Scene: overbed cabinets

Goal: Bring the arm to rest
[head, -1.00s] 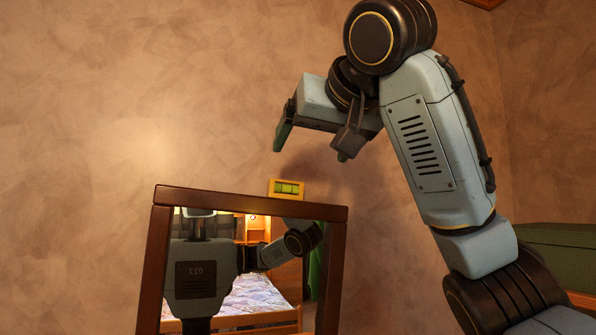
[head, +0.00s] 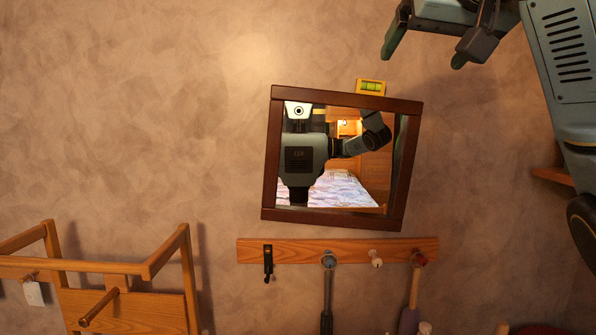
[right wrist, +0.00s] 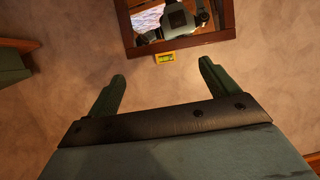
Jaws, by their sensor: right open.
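My right gripper (head: 425,50) is at the top right of the head view, raised above and to the right of the mirror. Its two green fingers are apart with nothing between them. It also shows in the right wrist view (right wrist: 163,85), fingers spread. The dark-framed mirror (head: 270,165) hangs tilted on the wall and reflects my body and a bed. A small yellow level (head: 371,87) with a green vial sits on the mirror's top edge; it also shows in the right wrist view (right wrist: 164,58), apart from the fingers. My left gripper is not in view.
Below the mirror is a wooden peg rail (head: 300,251) with a black hook (head: 268,262) and hanging long-handled items (head: 327,295). A wooden rack (head: 130,305) stands at lower left. The wall left of the mirror is bare.

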